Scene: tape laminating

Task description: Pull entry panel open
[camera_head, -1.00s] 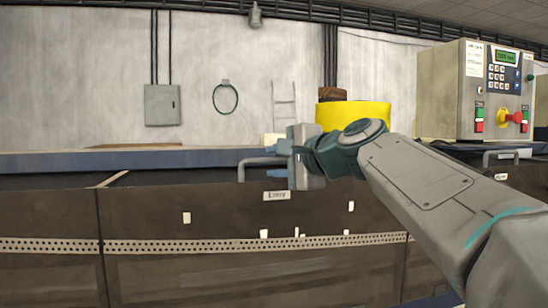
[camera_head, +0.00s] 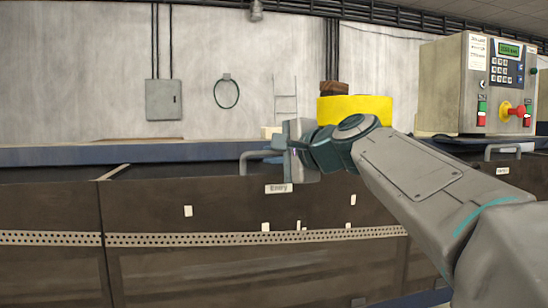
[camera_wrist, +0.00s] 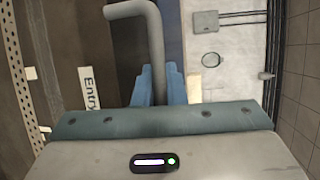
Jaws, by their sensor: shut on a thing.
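The entry panel (camera_head: 200,265) is a dark brown front with a white "Entry" label (camera_head: 278,189) near its top edge. The label also shows sideways in the wrist view (camera_wrist: 90,90). A grey bent handle (camera_head: 248,156) stands at the panel's top. My gripper (camera_wrist: 158,85) has its blue fingers shut on the handle bar, seen clearly in the wrist view (camera_wrist: 153,45). In the head view my gripper partly hides the handle's right end. A dark gap (camera_head: 100,174) shows between the panel top and the blue machine edge behind it.
A control box (camera_head: 480,85) with a keypad, red knob and green and red buttons stands at the right. A yellow roll (camera_head: 350,110) sits behind my gripper. Another handle (camera_head: 505,148) is on the right panel. A perforated strip (camera_head: 200,240) crosses the panel front.

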